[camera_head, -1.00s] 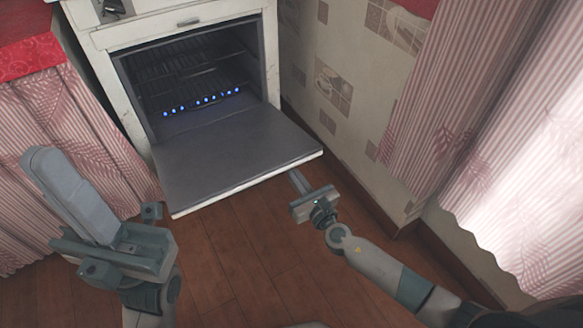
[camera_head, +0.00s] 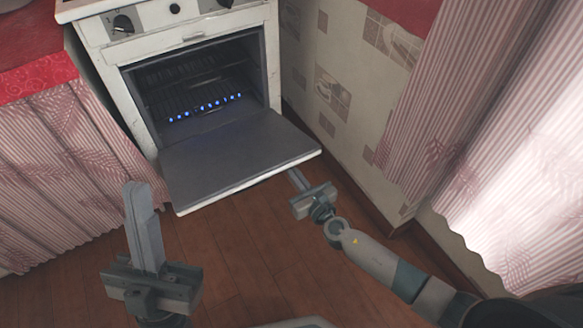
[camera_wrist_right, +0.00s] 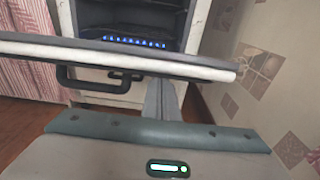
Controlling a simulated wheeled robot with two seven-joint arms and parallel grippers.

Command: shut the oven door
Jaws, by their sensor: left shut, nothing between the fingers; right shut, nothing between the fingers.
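The white oven (camera_head: 135,95) stands ahead with its door (camera_head: 235,155) hanging open, folded down roughly level. A row of blue flames (camera_head: 205,107) burns inside. In the right wrist view the door's edge (camera_wrist_right: 190,71) crosses the picture, with a dark handle (camera_wrist_right: 95,82) below it. My right gripper (camera_head: 295,175) is shut and empty, close by the door's front right corner; its fingers (camera_wrist_right: 160,100) appear below the door edge in the wrist view. I cannot tell whether they touch. My left gripper (camera_head: 138,190) is shut and empty, in front of the door's left front corner and apart from it in the picture.
A patterned wall (camera_head: 335,90) stands close to the right of the oven, with a striped pink curtain (camera_head: 440,110) nearer. A red-covered counter (camera_head: 45,65) with a pink curtain (camera_head: 65,170) is on the left. The wooden floor (camera_head: 235,240) before the door is clear.

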